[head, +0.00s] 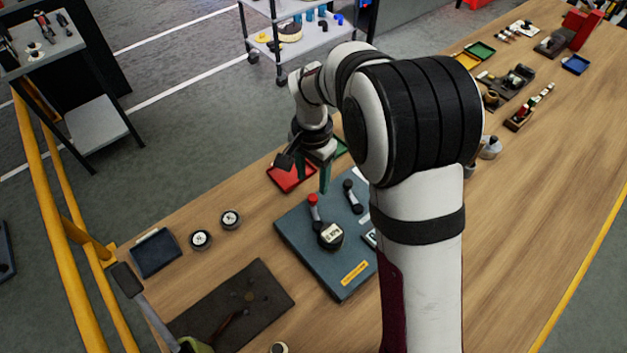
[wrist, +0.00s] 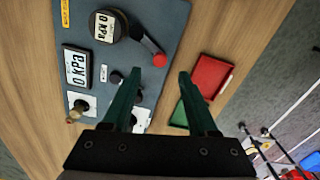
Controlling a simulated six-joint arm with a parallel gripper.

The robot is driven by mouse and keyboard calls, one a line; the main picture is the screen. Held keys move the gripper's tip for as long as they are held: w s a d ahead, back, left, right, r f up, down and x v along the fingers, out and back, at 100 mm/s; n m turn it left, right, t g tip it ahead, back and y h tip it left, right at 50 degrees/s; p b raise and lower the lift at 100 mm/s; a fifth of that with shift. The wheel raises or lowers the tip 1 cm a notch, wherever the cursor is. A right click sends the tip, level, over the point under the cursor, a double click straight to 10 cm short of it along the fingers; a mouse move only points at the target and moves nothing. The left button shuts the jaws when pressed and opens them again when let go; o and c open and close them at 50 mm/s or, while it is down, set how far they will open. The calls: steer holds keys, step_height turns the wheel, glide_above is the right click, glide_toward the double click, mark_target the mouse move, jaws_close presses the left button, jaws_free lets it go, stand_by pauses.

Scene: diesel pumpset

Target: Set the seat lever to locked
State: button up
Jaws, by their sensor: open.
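A blue-grey panel (head: 345,270) lies on the wooden bench. On it, a lever with a red ball knob (head: 313,200) extends from a round black hub with a white kPa dial (head: 330,235). A second lever with black knobs (head: 353,197) is to its right. I cannot read which one is marked as the seat lever. My gripper (wrist: 160,75) is open and empty above the panel's far edge. In the wrist view, the red knob (wrist: 159,60) appears between the fingertips, apart from them. The black-knobbed lever (wrist: 117,78) is partly hidden behind the left finger.
A kPa display (wrist: 76,67) and a brass fitting (wrist: 76,112) are on the panel. A red tray (head: 290,173) and a green tray (wrist: 178,115) lie beyond it. Two round gauges (head: 230,219) (head: 201,239) and a dark mat (head: 232,305) are to the left.

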mark_target(313, 197)
step_height(313, 197, down, 6)
jaws_close()
stand_by(0.5)
